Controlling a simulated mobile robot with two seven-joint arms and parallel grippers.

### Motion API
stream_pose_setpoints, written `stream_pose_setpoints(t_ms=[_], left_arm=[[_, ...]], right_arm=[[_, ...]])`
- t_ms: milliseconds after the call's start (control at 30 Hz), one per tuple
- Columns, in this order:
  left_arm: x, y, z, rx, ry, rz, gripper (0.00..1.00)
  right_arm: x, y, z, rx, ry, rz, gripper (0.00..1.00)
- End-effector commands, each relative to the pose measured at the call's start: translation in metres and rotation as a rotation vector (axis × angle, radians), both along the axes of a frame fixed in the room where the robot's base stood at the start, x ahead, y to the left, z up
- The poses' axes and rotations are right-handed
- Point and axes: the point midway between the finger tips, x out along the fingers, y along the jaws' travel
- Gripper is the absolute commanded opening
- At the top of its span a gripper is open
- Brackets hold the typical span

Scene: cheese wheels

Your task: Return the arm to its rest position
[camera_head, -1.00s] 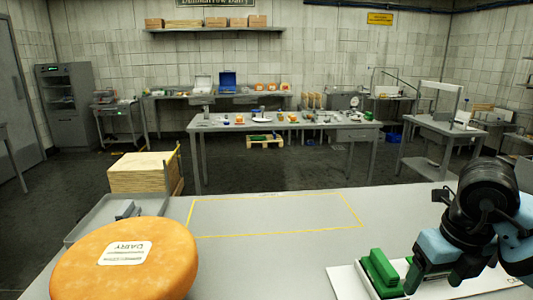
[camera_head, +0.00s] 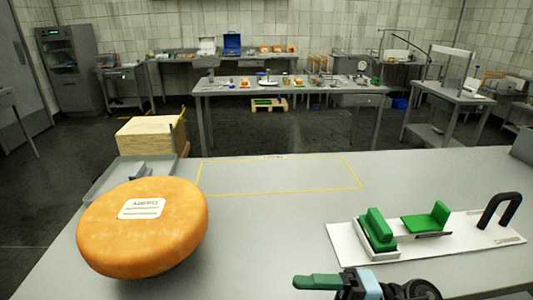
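My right gripper (camera_head: 330,283) shows at the bottom edge, right of centre, pointing left over the near part of the table. A green-grey tip and a light blue part show; most of the hand and arm is cut off, and I cannot tell how far its fingers are apart. It is clear of the white board. My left gripper is not in view. A large orange cheese wheel (camera_head: 143,243) with a white label stands at the table's left, its underside hidden.
The white board (camera_head: 450,246) at right holds a green block (camera_head: 378,231), a green angled piece (camera_head: 428,221) and a black handle (camera_head: 499,210). A grey tray (camera_head: 103,182) and a wooden crate (camera_head: 148,136) are behind the cheese. The yellow-outlined area (camera_head: 280,177) is empty.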

Motion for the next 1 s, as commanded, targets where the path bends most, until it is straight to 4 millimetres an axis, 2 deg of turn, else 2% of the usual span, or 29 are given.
stream_pose_setpoints(t_ms=[167,267,367,467,567,667,700,800,900,1000], left_arm=[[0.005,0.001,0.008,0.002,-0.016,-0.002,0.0],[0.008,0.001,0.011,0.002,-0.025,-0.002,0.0],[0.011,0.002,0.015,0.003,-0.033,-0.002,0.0],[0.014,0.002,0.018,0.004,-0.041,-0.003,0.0],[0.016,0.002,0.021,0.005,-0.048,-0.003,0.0],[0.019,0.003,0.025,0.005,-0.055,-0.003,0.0],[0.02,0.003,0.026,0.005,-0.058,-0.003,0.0],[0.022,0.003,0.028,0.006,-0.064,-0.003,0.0],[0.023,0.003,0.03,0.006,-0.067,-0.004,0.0],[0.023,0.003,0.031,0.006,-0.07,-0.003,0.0]], right_arm=[[0.013,-0.013,-0.011,0.279,0.272,-0.266,0.74],[0.021,-0.03,-0.033,0.389,0.443,-0.438,0.74],[0.024,-0.051,-0.068,0.467,0.626,-0.62,0.74],[0.015,-0.074,-0.112,0.511,0.819,-0.802,0.74],[-0.006,-0.096,-0.163,0.522,1.019,-0.981,0.74],[-0.039,-0.114,-0.214,0.505,1.221,-1.144,0.74],[-0.056,-0.12,-0.232,0.49,1.297,-1.204,0.74],[-0.099,-0.131,-0.273,0.448,1.478,-1.328,0.74],[-0.139,-0.137,-0.301,0.401,1.622,-1.415,0.74],[-0.168,-0.139,-0.318,0.365,1.721,-1.47,0.74]])
